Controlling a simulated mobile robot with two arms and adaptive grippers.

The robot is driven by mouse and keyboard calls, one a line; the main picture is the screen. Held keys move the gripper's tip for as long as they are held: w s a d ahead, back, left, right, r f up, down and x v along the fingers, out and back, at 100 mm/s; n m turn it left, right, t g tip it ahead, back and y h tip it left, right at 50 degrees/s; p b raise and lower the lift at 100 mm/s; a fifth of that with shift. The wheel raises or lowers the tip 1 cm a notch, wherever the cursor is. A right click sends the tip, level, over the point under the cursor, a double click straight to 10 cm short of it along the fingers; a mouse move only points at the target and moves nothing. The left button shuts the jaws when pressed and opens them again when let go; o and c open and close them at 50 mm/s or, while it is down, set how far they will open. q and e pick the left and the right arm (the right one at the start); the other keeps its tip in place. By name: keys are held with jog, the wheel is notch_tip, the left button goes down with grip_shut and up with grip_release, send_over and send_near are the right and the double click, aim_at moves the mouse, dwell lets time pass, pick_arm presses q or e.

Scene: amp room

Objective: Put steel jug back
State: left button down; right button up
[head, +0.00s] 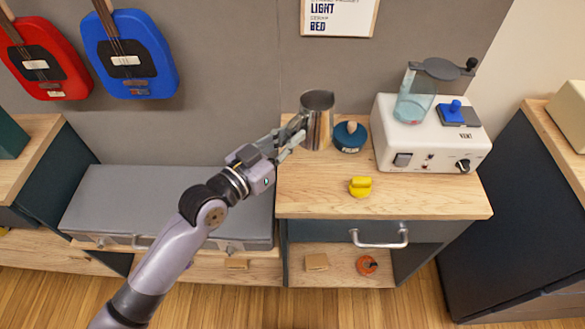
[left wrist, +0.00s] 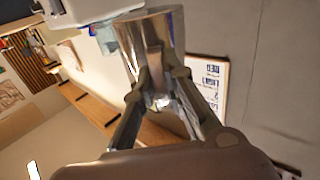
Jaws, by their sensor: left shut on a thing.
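The steel jug (head: 318,118) is an upright shiny metal cup over the back left part of the wooden cabinet top. I cannot tell whether its base touches the wood. My left gripper (head: 297,134) comes in from the left and is shut on the jug's left side. In the left wrist view the jug (left wrist: 155,40) stands between the two fingers of the left gripper (left wrist: 160,92), which close on its handle side. My right gripper is not in view.
A round blue-lidded item (head: 349,137) stands just right of the jug. A white machine (head: 430,135) with a clear cup fills the right of the cabinet top (head: 420,198). A yellow piece (head: 360,187) lies in front. A grey case (head: 165,205) is at left.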

pick_arm(q)
notch_tip(320, 180, down, 6)
jog(key=shift+d+f+b, duration=0.1)
jog(key=shift+f+b, duration=0.1)
jog(key=shift+b, duration=0.25)
notch_tip(320, 180, down, 4)
jog(key=shift+r+b, duration=0.1)
jog(key=shift+b, duration=0.35)
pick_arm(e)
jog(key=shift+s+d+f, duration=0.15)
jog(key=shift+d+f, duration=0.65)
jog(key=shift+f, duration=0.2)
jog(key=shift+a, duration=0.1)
pick_arm(q)
jog(key=c, duration=2.1)
grip_release()
jog(key=shift+f, duration=0.3)
jog(key=o, duration=0.4)
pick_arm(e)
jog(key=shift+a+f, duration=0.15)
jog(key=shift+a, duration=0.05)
pick_arm(q)
jog(key=shift+o, duration=0.2)
jog(key=shift+r, duration=0.1)
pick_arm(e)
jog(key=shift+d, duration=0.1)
